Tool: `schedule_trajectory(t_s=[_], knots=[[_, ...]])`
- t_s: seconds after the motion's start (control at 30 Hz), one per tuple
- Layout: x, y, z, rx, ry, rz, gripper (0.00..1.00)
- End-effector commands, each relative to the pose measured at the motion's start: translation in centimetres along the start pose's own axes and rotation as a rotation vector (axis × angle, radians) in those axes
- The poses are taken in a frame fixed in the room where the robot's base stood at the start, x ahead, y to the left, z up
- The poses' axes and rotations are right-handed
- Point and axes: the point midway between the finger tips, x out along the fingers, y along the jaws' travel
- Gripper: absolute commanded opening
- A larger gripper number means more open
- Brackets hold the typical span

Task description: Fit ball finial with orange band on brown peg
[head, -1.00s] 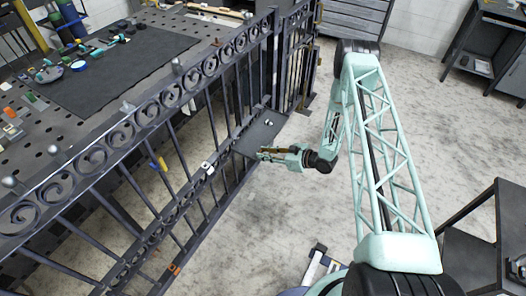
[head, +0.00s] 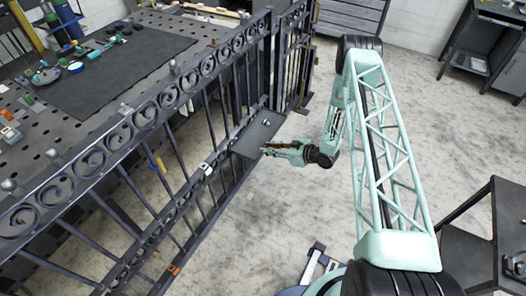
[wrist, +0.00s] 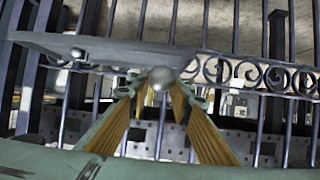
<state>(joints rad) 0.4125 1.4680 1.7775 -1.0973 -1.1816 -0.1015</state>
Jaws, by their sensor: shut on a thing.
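My gripper (head: 268,149) is at the front edge of a small dark shelf on the gate's near side. In the wrist view, the fingers (wrist: 160,86) are shut on a grey ball finial (wrist: 161,77) at their tips. No orange band can be made out on it. The gate (head: 150,115) has a scrollwork top rail.
The small shelf (head: 250,142) carries a small light piece (head: 266,123); another ball (wrist: 77,53) shows on it in the wrist view. Behind the gate is a perforated table with a dark mat (head: 120,70) and tools. The floor right of the gripper is clear.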

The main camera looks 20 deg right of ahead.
Motion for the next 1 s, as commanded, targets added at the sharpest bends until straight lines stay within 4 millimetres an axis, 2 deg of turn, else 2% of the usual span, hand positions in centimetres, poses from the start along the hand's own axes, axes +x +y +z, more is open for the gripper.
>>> schedule_trajectory(t_s=[0.03,0.27,0.47,0.67,0.8,1.0], knots=[[-0.6,1.5,-0.4,0.008,-0.010,0.024,0.03],[-3.7,8.5,-0.8,0.075,-0.086,0.153,0.03],[-7.6,14.6,-1.2,0.156,-0.165,0.279,0.03],[-12.3,19.9,-2.1,0.254,-0.250,0.407,0.03],[-16.1,23.1,-2.8,0.336,-0.312,0.499,0.03],[-21.7,26.8,-4.0,0.465,-0.399,0.620,0.03]])
